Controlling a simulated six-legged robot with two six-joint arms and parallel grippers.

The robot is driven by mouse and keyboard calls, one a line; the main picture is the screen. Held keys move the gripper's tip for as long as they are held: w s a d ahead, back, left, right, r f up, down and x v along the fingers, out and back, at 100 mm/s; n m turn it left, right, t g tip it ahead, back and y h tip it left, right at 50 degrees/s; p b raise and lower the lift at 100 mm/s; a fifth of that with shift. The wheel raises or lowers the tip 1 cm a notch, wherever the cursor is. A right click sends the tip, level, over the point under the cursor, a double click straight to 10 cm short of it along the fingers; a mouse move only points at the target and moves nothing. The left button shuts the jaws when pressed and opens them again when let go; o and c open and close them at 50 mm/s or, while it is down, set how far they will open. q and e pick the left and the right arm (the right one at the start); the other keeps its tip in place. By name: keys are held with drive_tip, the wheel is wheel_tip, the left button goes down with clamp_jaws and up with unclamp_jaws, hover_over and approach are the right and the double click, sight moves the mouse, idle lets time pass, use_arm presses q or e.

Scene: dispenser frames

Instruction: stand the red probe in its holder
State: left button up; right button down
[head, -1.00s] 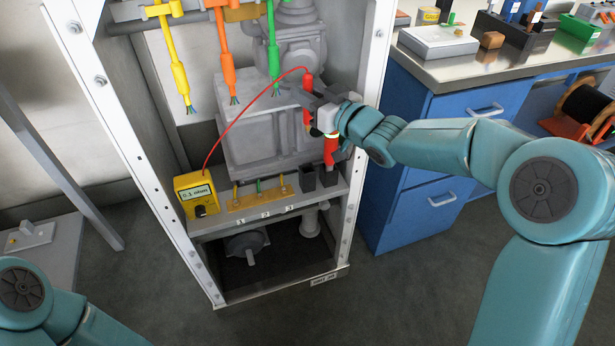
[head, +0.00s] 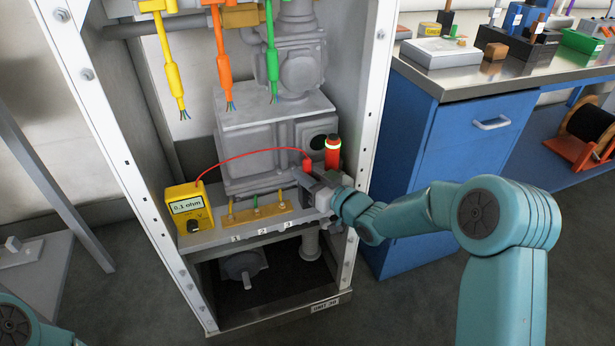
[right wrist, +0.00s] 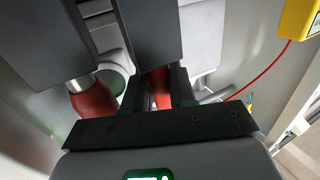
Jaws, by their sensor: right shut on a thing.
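The red probe (head: 307,161) is in the jaws of my right gripper (head: 308,180), low over the right end of the cabinet shelf. A red lead joins it to the yellow meter (head: 189,207). In the right wrist view the probe (right wrist: 160,88) shows between the fingers. My gripper hides its lower end and the dark holders, so I cannot tell whether the probe is inside one. A thicker red tool (head: 332,152) with a pale band stands upright just right of the probe; it also shows in the right wrist view (right wrist: 92,102). My left gripper is out of view.
Yellow (head: 170,65), orange (head: 223,68) and green (head: 271,58) cables hang above. A brass terminal strip (head: 255,212) lies left of my gripper. The cabinet's white right post (head: 372,110) stands close to my right arm. A blue bench (head: 465,150) is at right.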

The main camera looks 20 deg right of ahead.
drive_tip(key=shift+r, duration=0.15)
drive_tip(key=shift+f, duration=0.25)
drive_tip(key=c, duration=0.9)
unclamp_jaws()
drive_tip(key=shift+r, duration=0.1)
